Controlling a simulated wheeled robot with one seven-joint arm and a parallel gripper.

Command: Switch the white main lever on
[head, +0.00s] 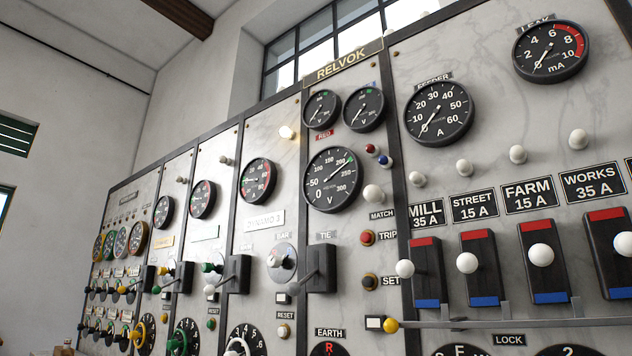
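A white ball knob (209,289) sits low and left of a black switch box (237,275), beside the Dynamo 3 panel. It looks like the end of that box's lever, which points down and to the left; any on or off marking there is too small to read. Above the knob is a green knob (208,268). My gripper is not in view.
The TIE switch box (321,268) stands right of the selector. Several feeder switches, such as MILL (427,268), have white balls and red and blue ends. A grey bar with a yellow ball (391,325) runs below them. Yellow and green dynamo panels lie further left.

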